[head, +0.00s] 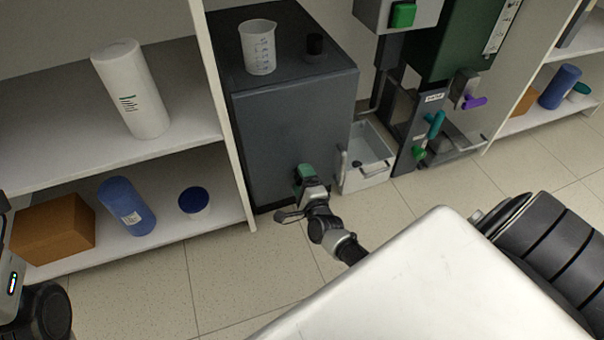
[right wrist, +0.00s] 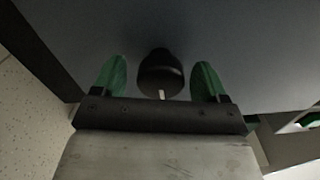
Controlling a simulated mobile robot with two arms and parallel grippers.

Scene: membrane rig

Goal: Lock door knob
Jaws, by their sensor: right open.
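A dark grey cabinet (head: 290,125) stands in the middle of the head view; its front surface (right wrist: 215,35) fills the top of the right wrist view. A round black knob (right wrist: 160,72) with a small pale mark sticks out of that surface. My right gripper (right wrist: 162,80) is open, with one green finger on each side of the knob and a gap to it on both sides. In the head view my right gripper (head: 305,174) is low at the cabinet's front, and it hides the knob. My left gripper is not in view; only a bit of my left arm shows at the left edge.
A beaker (head: 259,47) and a small black object (head: 314,45) stand on the cabinet top. A white bin (head: 366,165) is on the floor right of the cabinet, near the rig (head: 455,45) with coloured handles. Shelves (head: 205,150) stand left.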

